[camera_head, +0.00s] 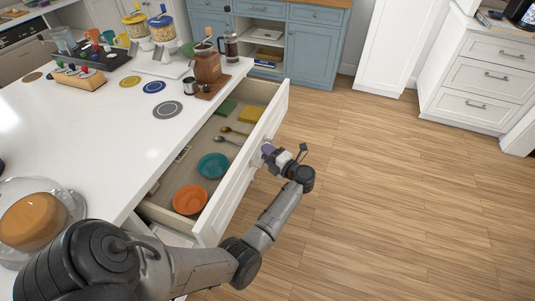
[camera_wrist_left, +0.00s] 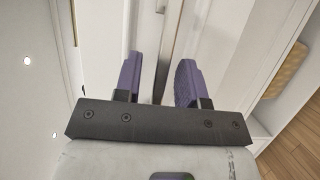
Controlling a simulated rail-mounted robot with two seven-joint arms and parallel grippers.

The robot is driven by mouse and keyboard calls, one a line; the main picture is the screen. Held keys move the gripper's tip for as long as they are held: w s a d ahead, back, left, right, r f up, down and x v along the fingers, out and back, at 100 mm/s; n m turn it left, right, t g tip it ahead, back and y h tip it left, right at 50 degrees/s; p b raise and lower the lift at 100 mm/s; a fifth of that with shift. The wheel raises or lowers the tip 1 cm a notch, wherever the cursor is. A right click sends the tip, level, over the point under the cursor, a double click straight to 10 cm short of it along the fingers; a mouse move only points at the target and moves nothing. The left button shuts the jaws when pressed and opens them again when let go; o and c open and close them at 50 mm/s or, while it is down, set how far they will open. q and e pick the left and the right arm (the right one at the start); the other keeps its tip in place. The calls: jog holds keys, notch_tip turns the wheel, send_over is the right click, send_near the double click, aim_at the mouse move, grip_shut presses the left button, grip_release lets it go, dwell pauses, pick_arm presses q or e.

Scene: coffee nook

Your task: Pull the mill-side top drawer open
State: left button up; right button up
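The top drawer (camera_head: 228,200) below the counter stands pulled out, its white front facing the floor area. The brown mill (camera_head: 207,66) stands on the counter near the drawer's far end. My left gripper (camera_head: 269,151) is at the middle of the drawer front. In the left wrist view, its purple fingers (camera_wrist_left: 160,78) are apart, one on each side of the metal handle bar (camera_wrist_left: 168,50), with gaps showing beside the bar. My right gripper is in neither view.
A glass-domed cake (camera_head: 33,221) stands on the counter (camera_head: 110,130). The wooden floor (camera_head: 400,190) to the right is clear.

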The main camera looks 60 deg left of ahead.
pick_arm(q)
jog(key=shift+c, duration=0.4)
grip_shut()
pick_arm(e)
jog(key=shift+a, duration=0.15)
